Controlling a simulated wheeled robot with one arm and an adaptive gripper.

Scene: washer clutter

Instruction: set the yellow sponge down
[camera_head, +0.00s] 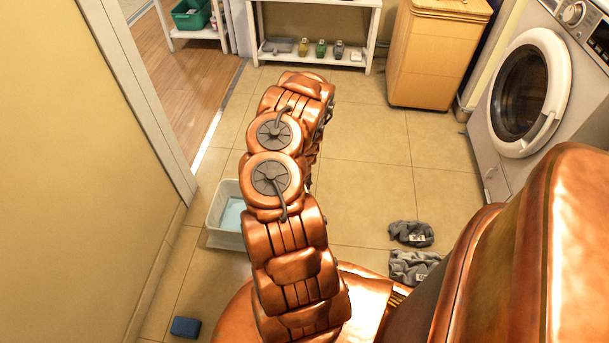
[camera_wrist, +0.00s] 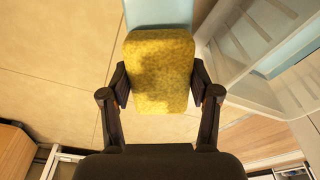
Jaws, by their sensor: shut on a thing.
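The yellow sponge (camera_wrist: 159,72) is in the wrist view, upright in the picture between the two dark fingers of my gripper (camera_wrist: 160,86). The fingers are shut on its left and right sides. In the head view my copper-coloured arm hides the gripper and the sponge. Beyond the sponge in the wrist view, tiled floor shows on the left and white slatted plastic (camera_wrist: 245,55) on the right. A light blue surface (camera_wrist: 150,13) shows behind its top edge; I cannot tell what it is.
A white basket (camera_head: 217,239) with something light blue inside stands left of my arm. A blue block (camera_head: 186,327) lies on the floor at lower left. Grey cloths (camera_head: 411,233) lie right of my arm. The washer (camera_head: 492,178) stands at right, a wooden cabinet (camera_head: 430,60) behind. Tiles between are clear.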

